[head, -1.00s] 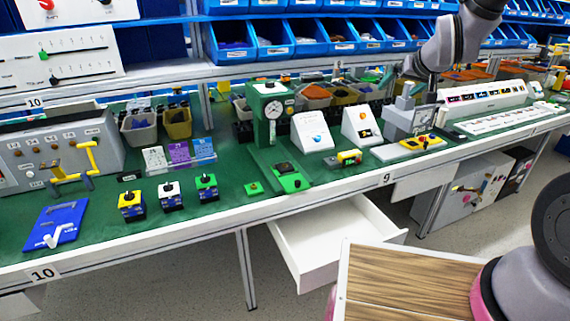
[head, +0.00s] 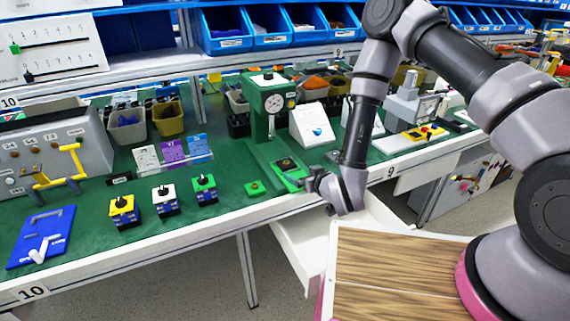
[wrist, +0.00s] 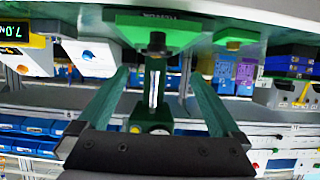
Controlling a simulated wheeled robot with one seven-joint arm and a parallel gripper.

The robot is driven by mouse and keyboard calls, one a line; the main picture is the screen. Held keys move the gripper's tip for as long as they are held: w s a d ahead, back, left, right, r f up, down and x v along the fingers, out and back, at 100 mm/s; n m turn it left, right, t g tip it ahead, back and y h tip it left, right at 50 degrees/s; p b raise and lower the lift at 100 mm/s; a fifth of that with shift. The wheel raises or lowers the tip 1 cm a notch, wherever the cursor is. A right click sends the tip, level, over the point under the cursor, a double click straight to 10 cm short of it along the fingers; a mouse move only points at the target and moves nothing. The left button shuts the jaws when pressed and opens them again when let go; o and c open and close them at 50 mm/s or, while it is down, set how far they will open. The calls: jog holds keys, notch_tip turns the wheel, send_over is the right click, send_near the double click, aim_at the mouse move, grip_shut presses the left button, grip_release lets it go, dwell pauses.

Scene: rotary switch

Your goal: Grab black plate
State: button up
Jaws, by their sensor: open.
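A small black plate (head: 287,163) lies on the green base (head: 296,180) of a green press with a round dial (head: 274,103), near the bench's front edge. My gripper (head: 312,184) is just right of and below that base in the head view. In the wrist view the picture is turned over; my gripper (wrist: 160,73) has its two fingers spread wide with nothing between them that they touch. The press column (wrist: 155,85) and base (wrist: 165,28) show beyond the fingers.
Three small switch boxes with yellow (head: 123,208), white (head: 165,198) and green (head: 204,188) tops stand left of the press. A small green button block (head: 255,188) is beside the base. An open white drawer (head: 290,240) juts out below the bench.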

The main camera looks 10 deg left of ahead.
aim_at(288, 163)
jog(key=x, duration=1)
jog(key=shift+w+r, duration=0.2)
jog(key=shift+w, duration=0.25)
jog(key=c, duration=1.4)
jog(key=shift+r, duration=0.1)
